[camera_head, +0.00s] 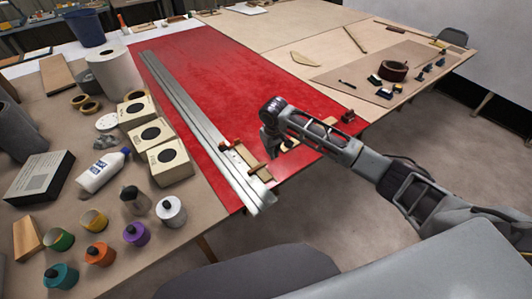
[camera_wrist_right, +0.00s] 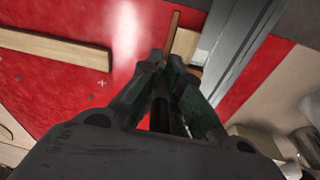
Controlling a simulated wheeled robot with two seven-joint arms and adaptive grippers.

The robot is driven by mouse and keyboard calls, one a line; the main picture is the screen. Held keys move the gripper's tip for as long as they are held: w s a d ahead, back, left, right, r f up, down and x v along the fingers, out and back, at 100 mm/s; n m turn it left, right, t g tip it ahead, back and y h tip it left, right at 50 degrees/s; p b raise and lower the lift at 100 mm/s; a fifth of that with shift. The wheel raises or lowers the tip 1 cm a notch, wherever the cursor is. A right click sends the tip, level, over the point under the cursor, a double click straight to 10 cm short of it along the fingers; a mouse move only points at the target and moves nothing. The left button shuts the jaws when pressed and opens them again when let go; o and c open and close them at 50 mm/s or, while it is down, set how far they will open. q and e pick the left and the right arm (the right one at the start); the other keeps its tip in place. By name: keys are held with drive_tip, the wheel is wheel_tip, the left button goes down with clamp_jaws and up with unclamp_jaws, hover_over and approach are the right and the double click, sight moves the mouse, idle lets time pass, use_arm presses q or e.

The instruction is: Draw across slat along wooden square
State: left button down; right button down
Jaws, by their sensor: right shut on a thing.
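A light wooden piece (camera_head: 240,160) with reddish bits lies beside the metal rails on the red sheet; I cannot tell for certain whether it is the slat or the wooden square. A short brown bar (camera_head: 257,168) lies at its near end. Another pale wooden piece (camera_head: 290,148) is partly hidden by my right gripper (camera_head: 268,140). In the right wrist view a pale wooden bar (camera_wrist_right: 50,48) lies at left. My right gripper (camera_wrist_right: 165,62) is shut on a slim thing, mostly hidden; a thin brown strip (camera_wrist_right: 173,30) shows just beyond its fingertips. My left gripper is out of view.
Long metal rails (camera_head: 190,110) run along the red sheet (camera_head: 230,65). Boxes, a white bottle (camera_head: 102,172) and several small jars crowd the table at left. The far red area is clear.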

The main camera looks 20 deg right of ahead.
drive_tip(key=shift+w+a+f+n+t+y, duration=0.15)
drive_tip(key=shift+a+f+n+t+y, duration=0.2)
drive_tip(key=shift+n, duration=0.9)
drive_tip(key=shift+w+a+f+n+t+y, duration=0.15)
drive_tip(key=shift+a+n, duration=0.25)
drive_tip(key=shift+n, duration=0.9)
drive_tip(key=shift+w+a+f+n+t+y, duration=0.2)
drive_tip(key=shift+a+f+n+y, duration=0.15)
drive_tip(key=shift+n, duration=0.9)
drive_tip(key=shift+f, duration=0.15)
